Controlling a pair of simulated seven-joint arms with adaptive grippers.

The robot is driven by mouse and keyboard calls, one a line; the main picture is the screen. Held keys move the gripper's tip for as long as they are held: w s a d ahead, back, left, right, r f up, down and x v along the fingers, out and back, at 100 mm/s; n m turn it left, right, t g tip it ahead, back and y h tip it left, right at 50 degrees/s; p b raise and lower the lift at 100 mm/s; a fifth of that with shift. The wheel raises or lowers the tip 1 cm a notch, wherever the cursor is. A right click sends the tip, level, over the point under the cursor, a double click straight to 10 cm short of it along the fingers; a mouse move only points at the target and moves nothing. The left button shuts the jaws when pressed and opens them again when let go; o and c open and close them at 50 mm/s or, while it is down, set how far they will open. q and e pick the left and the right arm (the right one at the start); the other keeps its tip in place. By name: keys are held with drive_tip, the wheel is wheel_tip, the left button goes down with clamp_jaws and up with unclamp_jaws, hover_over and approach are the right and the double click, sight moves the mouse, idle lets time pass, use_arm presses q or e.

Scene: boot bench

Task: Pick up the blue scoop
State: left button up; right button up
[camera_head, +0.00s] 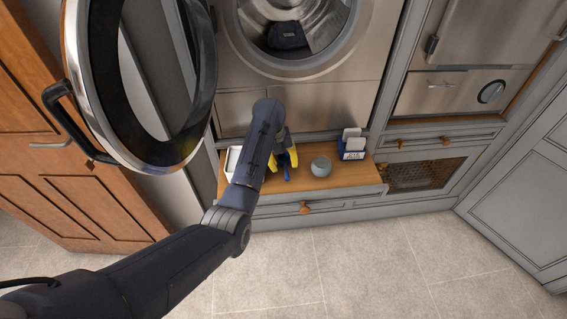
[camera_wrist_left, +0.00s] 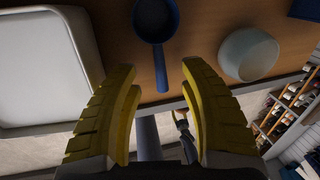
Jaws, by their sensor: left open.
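The blue scoop (camera_wrist_left: 155,20) lies on the wooden bench top (camera_wrist_left: 205,30), its handle pointing toward my left gripper in the left wrist view. In the head view only a small blue part (camera_head: 287,174) shows below the yellow fingers; my arm and gripper hide the rest. My left gripper (camera_head: 283,160) is open and empty, its fingers pointing down over the bench. In the left wrist view the handle end appears between the two spread fingertips (camera_wrist_left: 160,76), not gripped. My right gripper is in neither view.
A white tray (camera_wrist_left: 45,70) stands left of the scoop and a pale round pot (camera_head: 320,166) right of it. A blue and white holder (camera_head: 353,152) stands farther right. The round machine door (camera_head: 75,60) hangs open at left; dark cloth (camera_head: 287,36) lies in the drum.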

sight(286, 169)
use_arm(q)
drive_tip(key=shift+w+d+f, duration=0.1)
drive_tip(key=shift+d+f, duration=0.15)
drive_tip(key=shift+f, duration=0.85)
drive_tip(key=shift+d+f, duration=0.2)
drive_tip(key=shift+f, duration=0.9)
drive_tip(key=shift+c, duration=0.2)
clamp_jaws()
